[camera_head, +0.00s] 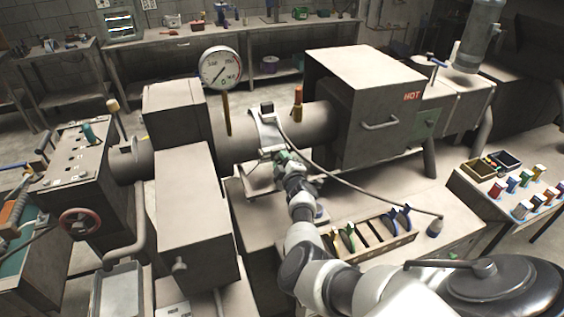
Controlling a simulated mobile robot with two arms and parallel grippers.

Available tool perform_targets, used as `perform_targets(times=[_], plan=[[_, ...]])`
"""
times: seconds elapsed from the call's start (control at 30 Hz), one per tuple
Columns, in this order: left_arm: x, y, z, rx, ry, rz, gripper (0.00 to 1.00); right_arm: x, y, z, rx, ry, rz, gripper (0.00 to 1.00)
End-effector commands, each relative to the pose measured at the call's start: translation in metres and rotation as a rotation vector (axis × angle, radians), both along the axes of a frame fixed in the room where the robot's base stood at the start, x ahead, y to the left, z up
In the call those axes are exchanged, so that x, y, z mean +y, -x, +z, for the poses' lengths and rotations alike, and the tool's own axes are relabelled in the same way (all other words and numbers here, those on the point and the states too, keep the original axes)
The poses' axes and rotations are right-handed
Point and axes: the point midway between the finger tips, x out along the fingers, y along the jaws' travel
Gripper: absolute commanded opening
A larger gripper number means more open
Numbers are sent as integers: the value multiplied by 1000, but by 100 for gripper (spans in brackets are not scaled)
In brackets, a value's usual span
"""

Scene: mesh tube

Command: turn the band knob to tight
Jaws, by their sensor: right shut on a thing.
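A pale metal band (265,133) wraps the grey horizontal tube (312,122) between the upright box and the box marked HOT. A small black block (267,107) sits on top of the band. My right arm reaches up from the lower right. My right gripper (278,155) is at the front lower side of the band, shut on the band knob, which its fingers mostly hide. The knob's setting cannot be read. My left gripper is not in view.
A dial gauge (220,68) stands above the tube at left. A tool rack (370,237) lies below, close to my right arm. The HOT box (365,100) is right of the band.

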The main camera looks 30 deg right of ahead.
Motion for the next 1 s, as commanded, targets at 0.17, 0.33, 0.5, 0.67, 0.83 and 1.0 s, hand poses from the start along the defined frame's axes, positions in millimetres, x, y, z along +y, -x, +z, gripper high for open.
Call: perform_targets(times=[0.17, 0.33, 0.5, 0.67, 0.83, 1.0], plan=[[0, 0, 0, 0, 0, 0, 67, 0, 0, -1, -1, -10, 0, 13], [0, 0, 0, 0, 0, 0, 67, 0, 0, -1, -1, -9, 0, 13], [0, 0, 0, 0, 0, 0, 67, 0, 0, -1, -1, -8, 0, 48], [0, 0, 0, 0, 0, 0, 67, 0, 0, -1, -1, -8, 0, 63], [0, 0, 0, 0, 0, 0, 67, 0, 0, 0, -2, -8, 0, 63], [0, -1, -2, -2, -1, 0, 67, 5, -3, -1, -2, -8, 2, 63]])
